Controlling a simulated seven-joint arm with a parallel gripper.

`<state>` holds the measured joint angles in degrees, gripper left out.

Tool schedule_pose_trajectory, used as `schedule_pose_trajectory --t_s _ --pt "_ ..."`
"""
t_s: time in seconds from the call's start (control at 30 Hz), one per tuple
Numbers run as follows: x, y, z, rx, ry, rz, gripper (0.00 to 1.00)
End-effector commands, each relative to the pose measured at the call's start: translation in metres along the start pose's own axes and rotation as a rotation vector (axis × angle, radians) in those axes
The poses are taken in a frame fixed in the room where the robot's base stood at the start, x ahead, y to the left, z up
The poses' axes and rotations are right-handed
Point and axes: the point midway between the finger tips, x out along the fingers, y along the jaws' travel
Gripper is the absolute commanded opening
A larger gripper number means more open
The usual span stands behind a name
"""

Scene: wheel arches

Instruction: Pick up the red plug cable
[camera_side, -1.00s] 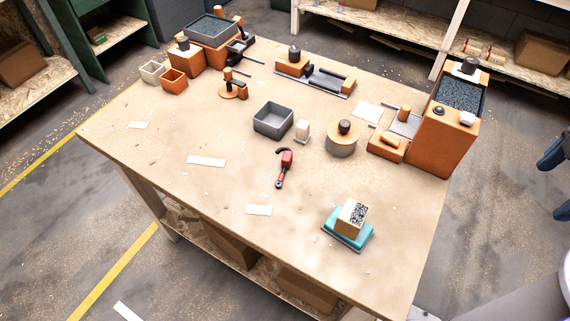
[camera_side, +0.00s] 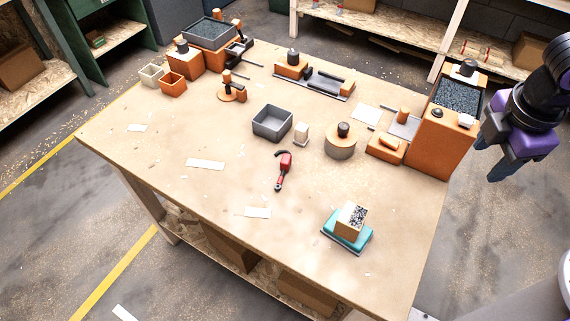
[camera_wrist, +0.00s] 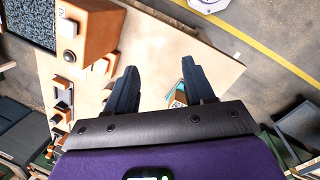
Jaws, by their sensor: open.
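The red plug cable (camera_side: 285,162) lies on the middle of the wooden table, with a red body and a dark curved end at its top. My gripper (camera_side: 497,158) is off the right edge of the table, beside the tall orange box and well apart from the cable. In the wrist view my gripper (camera_wrist: 158,88) shows two dark fingers spread apart with nothing between them. I cannot make out the red plug cable in the wrist view.
A tall orange box (camera_side: 441,143) with a grey granule top stands at the right edge, close to my gripper. A grey tray (camera_side: 272,124), a white block (camera_side: 301,133) and a round knobbed piece (camera_side: 341,146) are near the cable. A teal block (camera_side: 338,236) is at the front. The table's left front is mostly clear.

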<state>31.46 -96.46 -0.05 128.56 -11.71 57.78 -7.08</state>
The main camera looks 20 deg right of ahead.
Motion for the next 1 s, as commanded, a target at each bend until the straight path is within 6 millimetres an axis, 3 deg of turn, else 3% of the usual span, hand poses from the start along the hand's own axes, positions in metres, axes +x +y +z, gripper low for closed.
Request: schedule_pose_trajectory --t_s 0.03,0.2,0.5,0.77,1.0 --pt "0.002 0.009 -0.021 -0.054 -0.034 0.026 0.53" --pt "0.009 0.038 -0.084 -0.224 -0.134 0.123 0.53" --pt "0.034 0.068 -0.199 -0.514 -0.326 0.290 0.53" --pt "0.065 0.068 -0.289 -0.746 -0.506 0.433 0.53" --pt "0.100 0.050 -0.355 -0.936 -0.679 0.560 0.53"
